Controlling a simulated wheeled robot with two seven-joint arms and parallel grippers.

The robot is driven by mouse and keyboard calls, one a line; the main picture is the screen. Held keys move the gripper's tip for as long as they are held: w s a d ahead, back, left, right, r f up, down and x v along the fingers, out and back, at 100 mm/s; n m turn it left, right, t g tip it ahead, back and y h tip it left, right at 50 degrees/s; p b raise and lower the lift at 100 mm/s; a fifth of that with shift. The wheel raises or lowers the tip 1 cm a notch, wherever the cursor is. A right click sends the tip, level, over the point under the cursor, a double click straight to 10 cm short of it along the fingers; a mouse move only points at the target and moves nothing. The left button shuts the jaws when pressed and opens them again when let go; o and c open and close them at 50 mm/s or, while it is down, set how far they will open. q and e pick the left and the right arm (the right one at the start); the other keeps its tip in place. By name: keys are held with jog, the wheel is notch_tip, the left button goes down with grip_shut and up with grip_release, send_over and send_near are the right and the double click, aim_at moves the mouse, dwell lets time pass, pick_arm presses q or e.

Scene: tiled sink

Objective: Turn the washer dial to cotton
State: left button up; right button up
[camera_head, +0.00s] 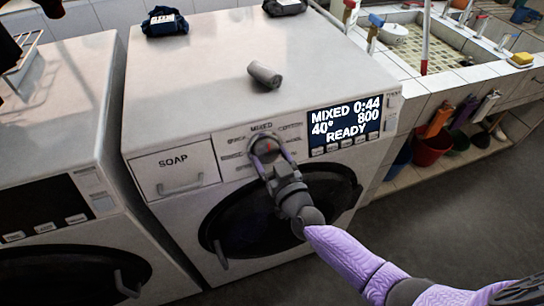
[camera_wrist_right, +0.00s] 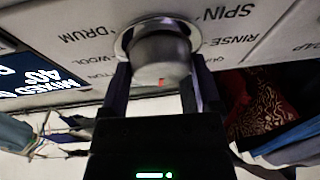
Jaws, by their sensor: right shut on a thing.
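The washer dial (camera_head: 267,146) is a round grey knob with a small red mark, on the front panel of the white washer (camera_head: 165,80). Printed labels ring it. "MIXED" is above it and a label that looks like "COTTON" is at its upper right. The washer display (camera_head: 345,122) reads MIXED, 0:44, 40°, 800, READY. My right gripper (camera_head: 268,153) is shut on the dial, one finger on each side. In the right wrist view the dial (camera_wrist_right: 160,58) sits between the fingers, its red mark facing the gripper body. My left gripper is not in view.
The soap drawer (camera_head: 175,172) is left of the dial and the round door is below. A second machine (camera_head: 55,110) stands left. A tiled sink (camera_head: 440,50) is at right.

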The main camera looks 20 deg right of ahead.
jog(key=m+h, duration=0.1)
jog(key=m, duration=0.2)
jog(key=m+h+p, duration=0.1)
jog(key=m, duration=0.2)
jog(key=m+h, duration=0.1)
jog(key=m, duration=0.1)
jog(key=shift+a+m+h, duration=0.3)
jog(key=shift+a+m, duration=0.05)
jog(key=shift+m, duration=0.05)
jog(key=o, duration=1)
jog(key=shift+o, duration=0.2)
jog(key=shift+s, duration=0.15)
jog(key=s+a+p, duration=0.1)
jog(key=s+p, duration=0.1)
jog(key=s, duration=0.7)
jog(key=shift+s+p, duration=0.35)
